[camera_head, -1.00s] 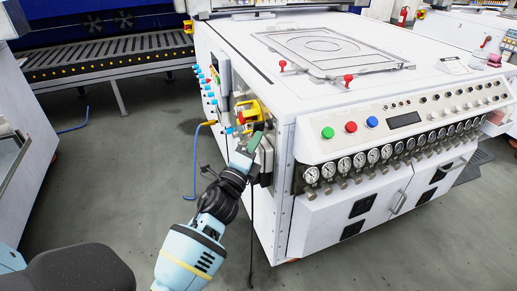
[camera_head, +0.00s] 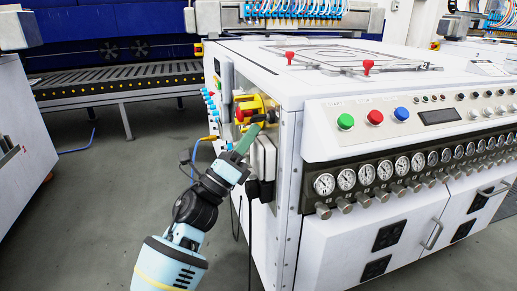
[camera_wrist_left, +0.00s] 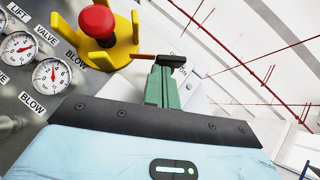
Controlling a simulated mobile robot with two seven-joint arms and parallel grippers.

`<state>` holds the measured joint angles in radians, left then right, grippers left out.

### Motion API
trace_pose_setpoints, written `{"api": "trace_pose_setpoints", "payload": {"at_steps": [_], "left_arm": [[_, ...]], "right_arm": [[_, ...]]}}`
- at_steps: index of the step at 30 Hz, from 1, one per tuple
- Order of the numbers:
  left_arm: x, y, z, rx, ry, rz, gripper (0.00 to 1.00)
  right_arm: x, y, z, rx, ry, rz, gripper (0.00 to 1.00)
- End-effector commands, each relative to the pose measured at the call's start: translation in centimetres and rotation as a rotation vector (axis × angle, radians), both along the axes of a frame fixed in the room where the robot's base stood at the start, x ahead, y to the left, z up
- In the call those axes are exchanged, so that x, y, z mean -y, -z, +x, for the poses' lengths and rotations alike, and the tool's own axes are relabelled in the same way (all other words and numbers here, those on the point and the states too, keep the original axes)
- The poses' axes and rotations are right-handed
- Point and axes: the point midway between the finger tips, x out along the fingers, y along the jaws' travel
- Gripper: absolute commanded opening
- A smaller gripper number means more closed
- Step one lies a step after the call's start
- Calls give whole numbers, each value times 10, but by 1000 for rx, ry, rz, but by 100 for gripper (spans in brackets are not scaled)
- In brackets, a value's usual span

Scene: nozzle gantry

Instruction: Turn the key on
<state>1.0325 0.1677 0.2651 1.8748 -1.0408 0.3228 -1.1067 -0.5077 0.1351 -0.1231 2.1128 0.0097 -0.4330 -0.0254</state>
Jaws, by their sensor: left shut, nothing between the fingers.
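My left gripper (camera_head: 257,129) reaches up to the left side panel of the white machine (camera_head: 238,72). Its green fingers are shut and empty. In the wrist view the fingers (camera_wrist_left: 164,72) point away, and a small black piece with a thin orange bar (camera_wrist_left: 143,56) shows at their tips. In the head view a black handle-like part (camera_head: 262,118) stands at the fingertips, next to a red button in a yellow guard (camera_head: 257,103). I cannot tell whether this black part is the key or whether the fingers touch it. My right gripper is not in view.
The red button (camera_wrist_left: 97,21) and several pressure gauges (camera_wrist_left: 52,74) sit on the panel in the wrist view. Green, red and blue buttons (camera_head: 375,117) line the machine's front. A blue hose (camera_head: 193,155) hangs beside it. Grey floor is free at the left.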

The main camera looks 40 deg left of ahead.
Motion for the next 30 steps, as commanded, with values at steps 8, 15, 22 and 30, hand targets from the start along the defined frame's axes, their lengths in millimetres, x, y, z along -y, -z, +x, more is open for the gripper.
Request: {"api": "trace_pose_setpoints", "payload": {"at_steps": [8,15,22,30], "left_arm": [[-7,2,5,6,0,11,0],[-9,0,6,6,1,9,0],[-10,7,-1,4,0,6,0],[-15,34,-34,3,0,6,0]], "right_arm": [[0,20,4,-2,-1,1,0],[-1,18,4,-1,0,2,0],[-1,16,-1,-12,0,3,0],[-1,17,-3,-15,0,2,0]]}}
